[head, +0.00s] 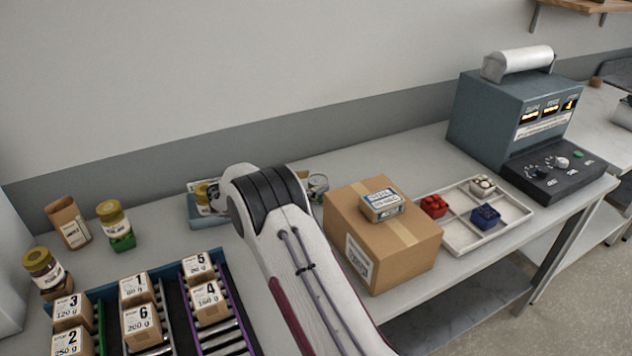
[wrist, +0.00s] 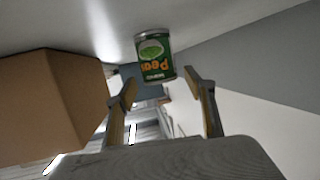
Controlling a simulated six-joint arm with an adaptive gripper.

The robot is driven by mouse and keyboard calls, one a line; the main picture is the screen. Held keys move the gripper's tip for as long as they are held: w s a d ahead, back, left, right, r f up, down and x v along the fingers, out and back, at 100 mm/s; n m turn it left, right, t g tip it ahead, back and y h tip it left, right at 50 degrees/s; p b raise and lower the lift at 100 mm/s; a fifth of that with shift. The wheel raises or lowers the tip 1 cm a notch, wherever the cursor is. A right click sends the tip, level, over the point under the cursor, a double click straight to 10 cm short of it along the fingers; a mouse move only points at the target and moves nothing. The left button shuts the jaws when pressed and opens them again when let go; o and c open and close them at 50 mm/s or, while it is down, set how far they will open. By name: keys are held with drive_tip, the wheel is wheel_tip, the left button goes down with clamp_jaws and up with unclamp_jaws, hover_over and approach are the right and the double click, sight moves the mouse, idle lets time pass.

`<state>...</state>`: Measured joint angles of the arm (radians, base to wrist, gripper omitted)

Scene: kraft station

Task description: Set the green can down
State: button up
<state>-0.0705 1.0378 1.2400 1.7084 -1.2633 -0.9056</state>
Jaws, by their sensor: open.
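The green can (wrist: 154,56), with a peas label, appears upside down in the wrist view, which is itself inverted. Its end at the top of that picture meets the pale counter, so it stands upright there. In the head view the can (head: 318,184) shows only partly, behind my arm and left of the cardboard box. My gripper (wrist: 160,80) is open, with one finger on each side of the picture and the can just beyond the fingertips, between their lines. Whether a finger touches the can is unclear. The gripper is hidden behind my arm in the head view.
A cardboard box (head: 365,250) with a small labelled box (head: 382,204) on top stands close right of the can. Farther right are a divided tray (head: 462,240) and a teal machine (head: 490,112). A blue bin (head: 201,224) is left of my arm. Jars and numbered boxes stand farther left.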

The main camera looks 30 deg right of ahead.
drive_tip(key=v, duration=0.9)
idle(0.4)
